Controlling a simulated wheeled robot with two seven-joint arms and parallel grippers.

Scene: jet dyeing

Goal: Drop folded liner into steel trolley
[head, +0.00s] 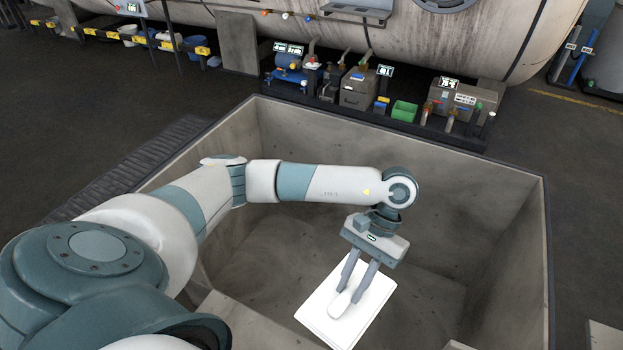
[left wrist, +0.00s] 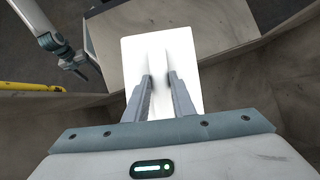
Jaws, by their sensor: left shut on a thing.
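The folded liner (head: 345,308) is a flat white rectangular pad with a ridge along its middle. My left gripper (head: 350,287) is shut on that ridge, and the liner hangs tilted below the fingers. In the left wrist view the liner (left wrist: 182,60) spreads out beyond both fingers (left wrist: 158,82). The steel trolley (head: 460,180) is a large, open, grey, stained bin. The liner appears within its opening, above the floor; its exact height is unclear. My right gripper (left wrist: 80,65) shows small at the upper left of the left wrist view; its jaw gap is unclear.
Behind the trolley stands a low rack (head: 430,130) with pumps, valves and a green box (head: 404,111). A large stained cylindrical vessel (head: 330,45) lies beyond it. A dark grating (head: 140,165) runs along the left. The trolley's visible interior is otherwise empty.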

